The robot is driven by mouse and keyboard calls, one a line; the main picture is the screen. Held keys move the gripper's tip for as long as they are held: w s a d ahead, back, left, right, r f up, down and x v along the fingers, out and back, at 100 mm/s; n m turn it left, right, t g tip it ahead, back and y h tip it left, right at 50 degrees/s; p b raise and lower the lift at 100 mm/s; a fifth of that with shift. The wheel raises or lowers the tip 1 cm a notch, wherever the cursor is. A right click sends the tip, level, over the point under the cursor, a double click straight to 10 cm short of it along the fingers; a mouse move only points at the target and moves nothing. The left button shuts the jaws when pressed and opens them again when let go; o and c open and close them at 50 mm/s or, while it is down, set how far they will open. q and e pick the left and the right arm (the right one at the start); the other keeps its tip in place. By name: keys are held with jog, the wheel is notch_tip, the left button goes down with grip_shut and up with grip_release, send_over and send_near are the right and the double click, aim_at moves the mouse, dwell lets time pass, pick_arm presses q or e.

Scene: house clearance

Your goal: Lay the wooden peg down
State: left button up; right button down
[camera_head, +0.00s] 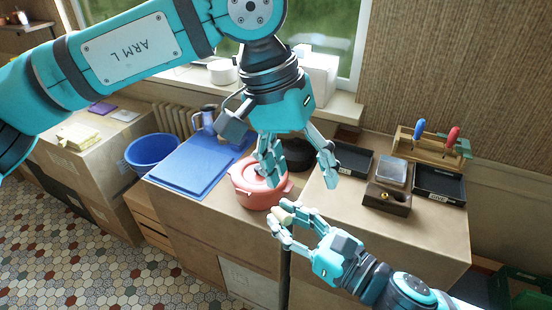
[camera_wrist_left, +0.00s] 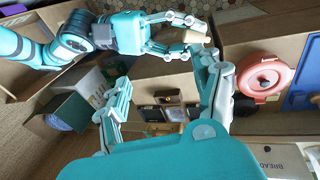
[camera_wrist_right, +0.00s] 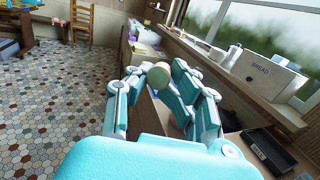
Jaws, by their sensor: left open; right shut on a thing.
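The wooden peg (camera_head: 285,215) is a short pale tan cylinder held between the fingertips of my right gripper (camera_head: 284,222), in front of the pink pot. The peg also shows in the left wrist view (camera_wrist_left: 194,37), and its round end faces the right wrist camera (camera_wrist_right: 158,75). My right gripper is shut on it, above the front edge of the boxes. My left gripper (camera_head: 298,168) hangs open and empty above and behind the peg, pointing down, with its fingers spread over the gap near the pink pot.
A pink lidded pot (camera_head: 258,192) stands just left of the peg. A blue mat (camera_head: 189,167) and a blue bucket (camera_head: 152,150) lie further left. Black trays (camera_head: 439,183), a small wooden box (camera_head: 388,199) and a tool rack (camera_head: 431,143) stand right. The box top at front right (camera_head: 345,220) is partly bare.

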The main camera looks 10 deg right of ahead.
aim_at(282, 212)
pick_arm(q)
jog(key=f, duration=0.3)
jog(key=w+a+f+m+t+y, duration=0.1)
jog(key=f, duration=0.3)
jog(key=w+a+f+t+y, duration=0.1)
jog(key=f, duration=0.3)
jog(key=shift+m, duration=0.4)
jog(key=shift+r, duration=0.1)
jog(key=c, duration=1.2)
pick_arm(e)
jog(key=c, duration=1)
grip_release()
jog(key=shift+d+f, duration=0.1)
